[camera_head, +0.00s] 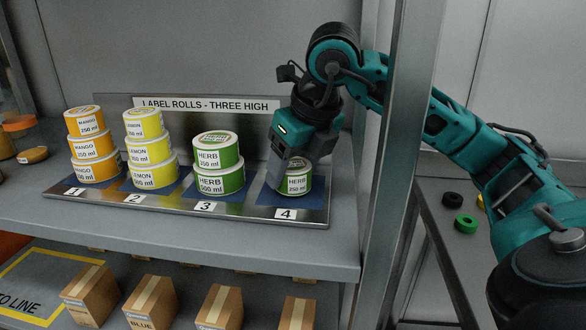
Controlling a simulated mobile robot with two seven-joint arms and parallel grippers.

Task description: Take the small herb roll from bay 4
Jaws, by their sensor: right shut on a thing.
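The small herb roll (299,185) is green with a white label reading HERB 250 ml. It sits in bay 4 (286,214) at the right end of the label roll rack. My right gripper (287,176) comes down on it from above and is shut on it; the gripper hides its top and left part. The roll appears upright and at the level of the bay floor; whether it is lifted at all I cannot tell. My left gripper is not in view.
Bay 3 holds two stacked herb rolls (220,182) close left of my gripper. Lemon rolls (152,176) and mango rolls (96,170) stand three high further left. A grey upright post (399,150) stands right of bay 4, beside my arm. Cartons (221,307) sit below.

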